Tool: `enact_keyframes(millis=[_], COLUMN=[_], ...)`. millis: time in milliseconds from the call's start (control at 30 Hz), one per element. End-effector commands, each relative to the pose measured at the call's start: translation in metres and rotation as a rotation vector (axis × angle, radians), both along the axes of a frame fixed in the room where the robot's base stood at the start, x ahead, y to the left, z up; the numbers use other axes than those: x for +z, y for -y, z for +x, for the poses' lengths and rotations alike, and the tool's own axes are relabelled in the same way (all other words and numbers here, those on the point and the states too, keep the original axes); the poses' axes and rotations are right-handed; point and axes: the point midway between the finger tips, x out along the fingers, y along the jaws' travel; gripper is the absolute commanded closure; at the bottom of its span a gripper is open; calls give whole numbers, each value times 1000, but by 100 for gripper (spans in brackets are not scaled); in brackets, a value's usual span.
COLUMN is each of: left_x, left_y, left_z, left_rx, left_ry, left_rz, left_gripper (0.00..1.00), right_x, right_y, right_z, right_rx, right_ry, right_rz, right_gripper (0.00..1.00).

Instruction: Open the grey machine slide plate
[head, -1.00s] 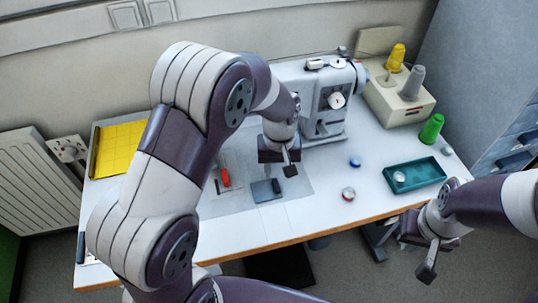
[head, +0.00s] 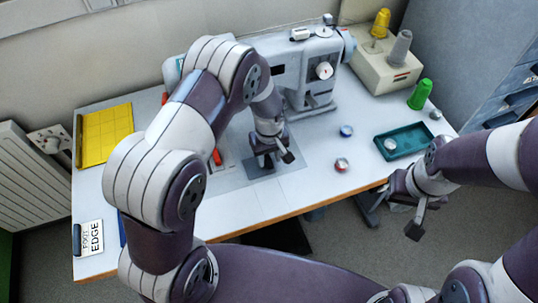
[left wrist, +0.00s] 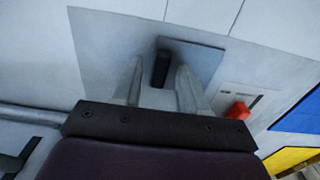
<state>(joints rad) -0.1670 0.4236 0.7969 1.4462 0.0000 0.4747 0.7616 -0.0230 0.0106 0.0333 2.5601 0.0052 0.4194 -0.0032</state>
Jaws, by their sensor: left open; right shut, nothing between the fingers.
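The slide plate is a blue-grey square with a black upright handle. It lies in the pale table insert, partly behind my left gripper in the head view (head: 256,170). In the left wrist view the plate (left wrist: 200,62) shows at the centre, with its black handle (left wrist: 161,68) between my two fingertips. My left gripper (head: 272,162) is open, low over the plate; its fingers (left wrist: 158,72) stand on either side of the handle. I cannot tell whether they touch it. The grey sewing machine (head: 290,65) stands behind. My right gripper (head: 402,205) is shut and empty off the front edge.
A teal tray (head: 408,148), a red-and-white spool (head: 341,165) and a blue spool (head: 346,131) lie to the right. The table between plate and spools is clear.

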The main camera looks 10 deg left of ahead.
Motion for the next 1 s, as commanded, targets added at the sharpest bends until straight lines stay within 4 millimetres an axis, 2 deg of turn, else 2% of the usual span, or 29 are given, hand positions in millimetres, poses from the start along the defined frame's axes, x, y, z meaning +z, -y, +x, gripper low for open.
enact_keyframes(millis=[267, 367, 400, 667, 1000], left_x=[-3, -3, -3, -4, -5], left_y=[0, 0, 0, 6, 66], left_z=[0, 0, 0, 5, 46], left_rx=[0, 0, 0, -2, -3], left_ry=[0, 0, 0, 0, 3], left_rz=[0, 0, 0, 0, -1], left_gripper=[57, 87, 100, 100, 100], right_x=[0, 0, 0, -2, -16], right_y=[0, 0, 0, 0, 0], right_z=[0, 0, 0, 0, 0], right_rx=[0, 0, 0, 0, 0], right_ry=[0, 0, 0, 0, 0], right_rz=[0, 0, 0, 0, 0], right_gripper=[100, 100, 100, 100, 100])
